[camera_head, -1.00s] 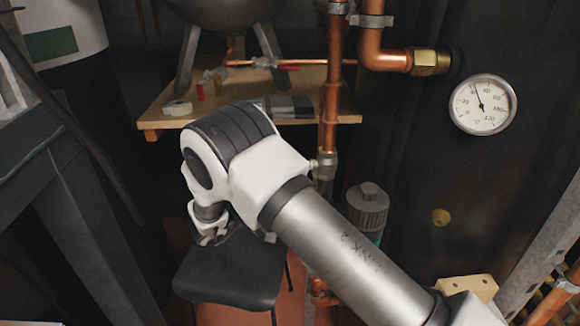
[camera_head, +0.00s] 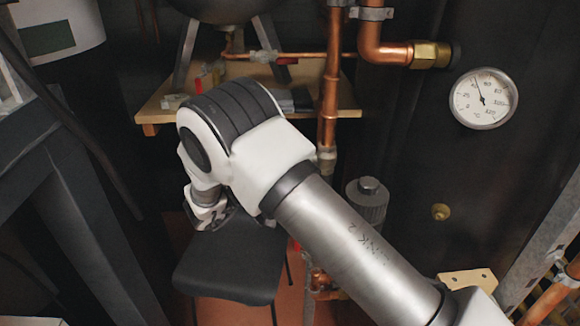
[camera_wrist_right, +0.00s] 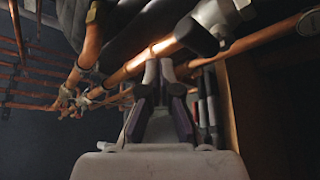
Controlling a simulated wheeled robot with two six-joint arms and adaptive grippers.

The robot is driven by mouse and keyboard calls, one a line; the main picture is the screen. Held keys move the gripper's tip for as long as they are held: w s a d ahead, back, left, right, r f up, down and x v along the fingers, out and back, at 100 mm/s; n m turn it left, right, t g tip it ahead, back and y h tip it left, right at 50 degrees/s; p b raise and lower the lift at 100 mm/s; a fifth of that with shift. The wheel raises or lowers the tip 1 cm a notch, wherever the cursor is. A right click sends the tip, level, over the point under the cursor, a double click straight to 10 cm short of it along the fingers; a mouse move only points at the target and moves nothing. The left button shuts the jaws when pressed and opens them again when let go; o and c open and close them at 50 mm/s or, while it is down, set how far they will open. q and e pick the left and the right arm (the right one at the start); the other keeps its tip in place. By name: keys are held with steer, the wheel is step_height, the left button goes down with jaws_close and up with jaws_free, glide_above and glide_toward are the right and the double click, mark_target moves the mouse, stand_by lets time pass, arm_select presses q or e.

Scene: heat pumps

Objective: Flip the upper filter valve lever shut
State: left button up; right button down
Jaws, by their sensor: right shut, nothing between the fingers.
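I cannot clearly make out the upper filter valve lever. In the right wrist view, my right gripper (camera_wrist_right: 158,72) is shut and empty, its fingertips close to a copper pipe (camera_wrist_right: 135,66); I cannot tell whether they touch it. A grey metal fitting (camera_wrist_right: 212,24) sits on the pipes just to the upper right of the fingers. In the head view, my right arm reaches in from the lower right and bends downward, hiding its fingertips. A small valve fitting (camera_head: 263,57) sits on a thin horizontal copper pipe (camera_head: 318,55) at the back. My left gripper is not in view.
A wooden shelf (camera_head: 150,115) holds small items at the back. A vertical copper pipe (camera_head: 329,90) stands behind my arm. A round gauge (camera_head: 483,98) is at right, a grey pump (camera_head: 367,203) below. A black chair (camera_head: 230,270) stands underneath.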

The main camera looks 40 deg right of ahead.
step_height(320, 180, up, 7)
steer(key=shift+a, duration=0.15)
stand_by(0.5)
